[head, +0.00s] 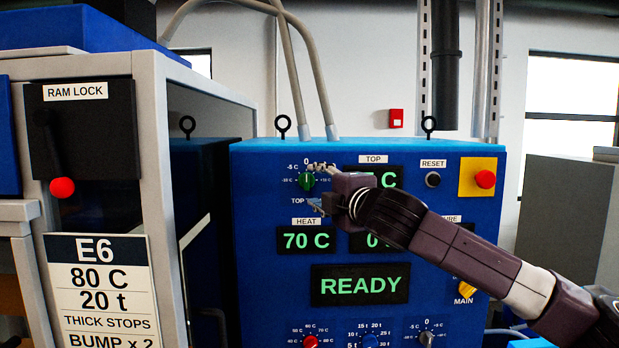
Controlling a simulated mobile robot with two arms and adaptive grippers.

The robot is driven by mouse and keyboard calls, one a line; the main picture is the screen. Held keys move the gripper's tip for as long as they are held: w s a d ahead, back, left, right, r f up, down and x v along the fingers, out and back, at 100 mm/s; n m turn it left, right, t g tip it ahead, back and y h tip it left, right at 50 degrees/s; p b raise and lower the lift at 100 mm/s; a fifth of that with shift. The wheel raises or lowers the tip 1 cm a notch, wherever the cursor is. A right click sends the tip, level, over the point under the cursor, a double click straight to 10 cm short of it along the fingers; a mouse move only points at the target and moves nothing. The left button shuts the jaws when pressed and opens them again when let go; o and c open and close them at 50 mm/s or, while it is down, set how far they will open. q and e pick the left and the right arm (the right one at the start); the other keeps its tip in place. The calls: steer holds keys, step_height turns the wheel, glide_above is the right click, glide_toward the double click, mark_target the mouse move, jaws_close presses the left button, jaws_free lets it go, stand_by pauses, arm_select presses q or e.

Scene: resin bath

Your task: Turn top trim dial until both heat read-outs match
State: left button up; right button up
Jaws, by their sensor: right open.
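The top trim dial (306,181) is a small green knob on the blue control panel, with a scale around it marked 0 at the top and -5 C at upper left. My right gripper (317,186) is open at the dial, one finger above and one below its right side; I cannot tell whether they touch it. The HEAT read-out (307,240) shows 70 C in green. The TOP read-out (388,178) is mostly hidden behind my gripper; only its right end with a C shows clearly. My left gripper is not in view.
A READY display (360,285) is lit below. More knobs, red (311,341), blue (370,341) and grey (426,338), line the bottom. A RESET button (433,180) and a red stop button (485,179) sit upper right. A grey frame with an E6 sign (100,290) stands left.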

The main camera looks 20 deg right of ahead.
mark_target(308, 185)
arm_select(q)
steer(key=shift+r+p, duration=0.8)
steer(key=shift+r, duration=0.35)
arm_select(e)
steer(key=shift+w+a, duration=0.15)
steer(key=shift+w, duration=0.95)
steer(key=shift+w+a, duration=0.15)
steer(key=shift+w, duration=0.9)
